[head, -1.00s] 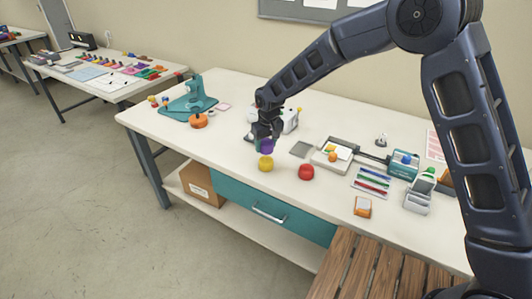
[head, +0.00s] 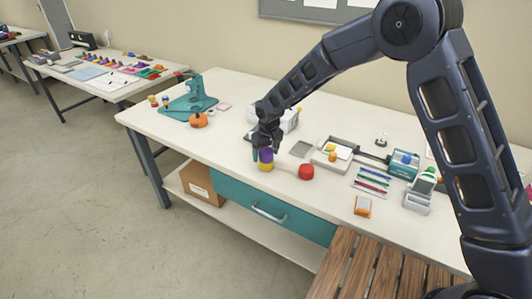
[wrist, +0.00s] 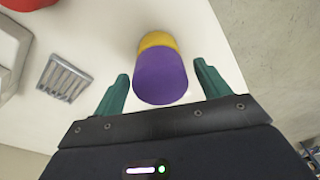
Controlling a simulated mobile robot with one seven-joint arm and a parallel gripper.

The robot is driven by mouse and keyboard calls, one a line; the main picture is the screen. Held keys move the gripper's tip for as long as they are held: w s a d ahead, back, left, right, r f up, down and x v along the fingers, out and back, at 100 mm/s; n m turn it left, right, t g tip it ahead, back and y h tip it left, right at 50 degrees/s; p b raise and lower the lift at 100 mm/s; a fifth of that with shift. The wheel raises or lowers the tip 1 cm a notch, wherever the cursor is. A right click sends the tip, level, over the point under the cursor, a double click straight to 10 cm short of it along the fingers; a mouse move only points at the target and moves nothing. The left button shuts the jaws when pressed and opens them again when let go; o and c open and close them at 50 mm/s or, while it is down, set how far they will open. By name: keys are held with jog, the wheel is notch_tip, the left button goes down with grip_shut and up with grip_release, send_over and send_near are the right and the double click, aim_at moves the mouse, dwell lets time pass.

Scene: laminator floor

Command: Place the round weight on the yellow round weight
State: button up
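The purple round weight (head: 266,155) sits on top of the yellow round weight (head: 266,167) near the front edge of the table. In the wrist view the purple weight (wrist: 160,78) covers most of the yellow one (wrist: 157,41), which shows at its far side. The stack looks roughly upright. My gripper (head: 265,150) is around the top of the stack. Its green fingers stand apart with clear gaps on both sides of the purple weight, so it is open.
A red round weight (head: 306,172) stands just right of the stack. A teal press (head: 190,103) and an orange round thing (head: 198,121) are at left. The table front left is clear.

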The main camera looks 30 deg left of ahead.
aim_at(268, 152)
notch_tip(268, 152, up, 12)
jog(key=d, duration=0.1)
jog(key=shift+s+d, duration=0.15)
jog(key=shift+s, duration=0.2)
jog(key=shift+r, duration=0.1)
